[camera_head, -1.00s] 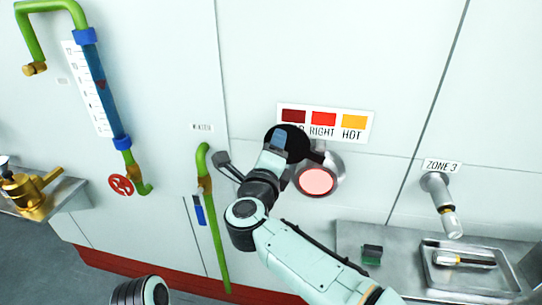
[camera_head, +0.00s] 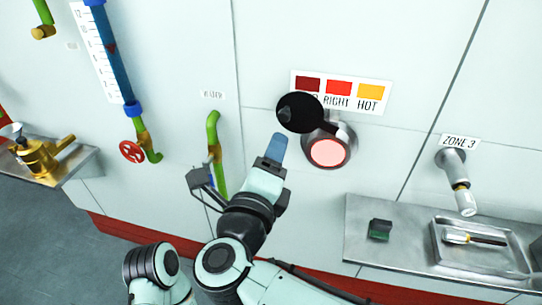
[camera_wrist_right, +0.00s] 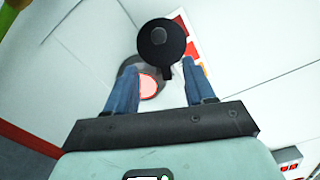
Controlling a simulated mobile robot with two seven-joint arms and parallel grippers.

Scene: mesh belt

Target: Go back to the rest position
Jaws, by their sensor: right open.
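My right gripper (camera_head: 276,148) is in front of the wall panel, just below and left of a round black disc (camera_head: 299,113), apart from it. In the right wrist view the gripper (camera_wrist_right: 160,70) has its two blue fingers spread with nothing held between them. The black disc (camera_wrist_right: 161,44) shows there beyond the fingertips. Beside the disc is a round port (camera_head: 328,152) with a glowing pink-red face, uncovered; it also shows in the right wrist view (camera_wrist_right: 149,86). My left gripper is not in view.
A colour chart (camera_head: 341,92) is above the port. A green pipe (camera_head: 213,135) runs down the wall left of my gripper. A steel shelf (camera_head: 365,225) at right bears a tray (camera_head: 440,242) with a tool. A gauge pipe with a red valve wheel (camera_head: 131,152) is at left.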

